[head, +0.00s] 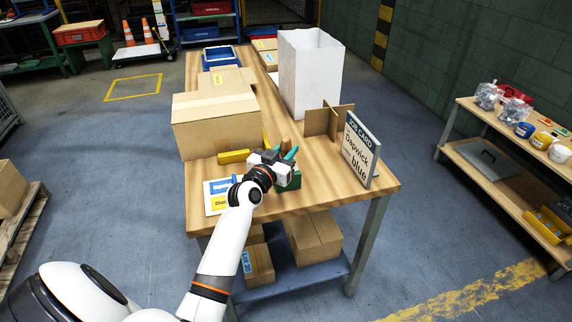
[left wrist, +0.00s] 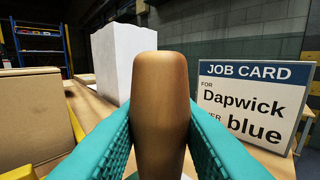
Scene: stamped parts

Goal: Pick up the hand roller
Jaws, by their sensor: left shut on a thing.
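My left gripper (head: 287,156) is over the near part of the wooden table, its teal fingers angled up and away. In the left wrist view its fingers (left wrist: 160,140) are shut on a smooth brown handle (left wrist: 160,90), one finger on each side. The handle stands roughly upright, and its rounded top (head: 286,142) shows in the head view. Its lower end is hidden, so I cannot tell from its shape whether it belongs to the hand roller. A dark green block (head: 291,183) is partly hidden beside the gripper. My right gripper is not in view.
A job card (head: 362,152) reading "Dapwick" and "blue" stands right of the gripper. Behind are a cardboard divider (head: 322,122) and a tall white bag (head: 311,75). A cardboard box (head: 215,125), yellow item (head: 233,157) and coloured card (head: 216,197) are left. Bare tabletop (head: 330,195) lies front right.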

